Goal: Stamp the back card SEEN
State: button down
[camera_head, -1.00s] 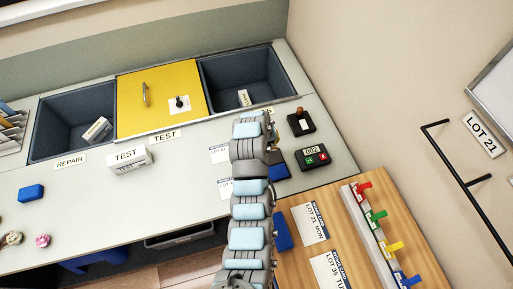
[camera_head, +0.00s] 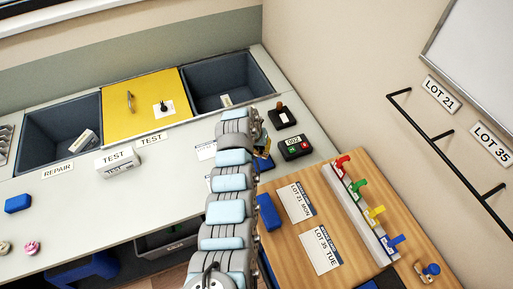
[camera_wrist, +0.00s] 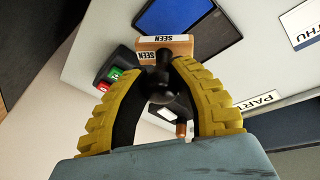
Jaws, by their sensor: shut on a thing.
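My gripper (camera_wrist: 160,74) is shut on the dark handle of the stamp (camera_wrist: 166,42), a wooden block labelled SEEN, in the wrist view. In the head view my gripper (camera_head: 261,143) is over the counter's right part, mostly hidden by my arm. The blue ink pad (camera_wrist: 178,16) lies just beyond the stamp; part of it shows in the head view (camera_head: 265,162). Two white cards lie left of my arm: the back card (camera_head: 206,150) and a nearer card (camera_head: 210,183), both partly covered. I cannot tell whether the stamp touches anything.
A dark counter box (camera_head: 295,147) with green and red buttons and a black stand with a brown knob (camera_head: 281,115) are close by. The TEST box (camera_head: 119,160) sits farther left. The wooden table (camera_head: 330,210) holds lot cards and colored clips.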

aim_at(259, 152)
jog(key=shift+f+b, duration=2.1)
jog(key=shift+f, duration=0.85)
jog(key=shift+f+b, duration=0.4)
jog(key=shift+f, duration=0.2)
jog(key=shift+r, duration=0.1)
jog(key=shift+r+p, duration=2.45)
jog(key=shift+r, duration=1.05)
